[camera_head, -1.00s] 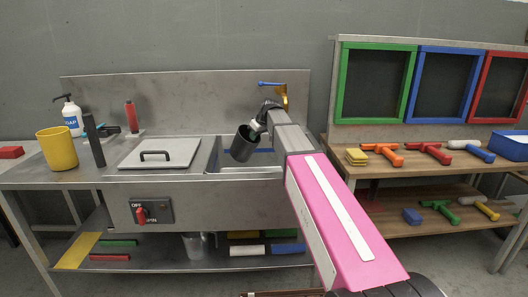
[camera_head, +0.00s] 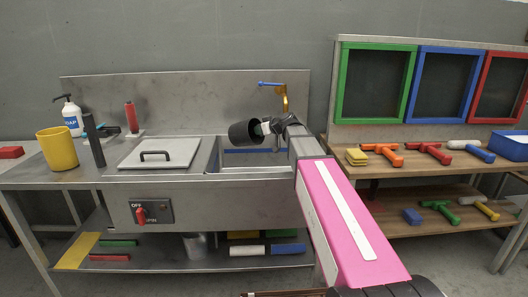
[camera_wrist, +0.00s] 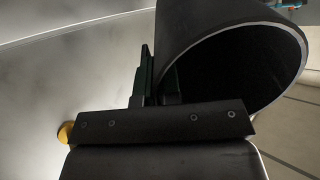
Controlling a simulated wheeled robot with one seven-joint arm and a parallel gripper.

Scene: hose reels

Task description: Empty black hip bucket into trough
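The black bucket (camera_head: 243,133) is held in the air over the left part of the metal trough (camera_head: 262,161) in the head view. It lies tipped on its side, with its wide end toward the left. My gripper (camera_head: 268,127) is at the bucket's right side and shut on it. In the wrist view the bucket (camera_wrist: 200,22) fills the upper right, with its round rim and dark inside showing. The gripper fingers (camera_wrist: 158,82) are against its side there; their tips are partly hidden. I see nothing pouring out, and the inside is too dark to tell its contents.
A brass tap with a blue lever (camera_head: 284,98) stands behind the trough. A lid with a handle (camera_head: 160,153) lies left of it, then a yellow cup (camera_head: 57,148) and a soap bottle (camera_head: 72,117). A wooden bench (camera_head: 400,166) with tools stands right.

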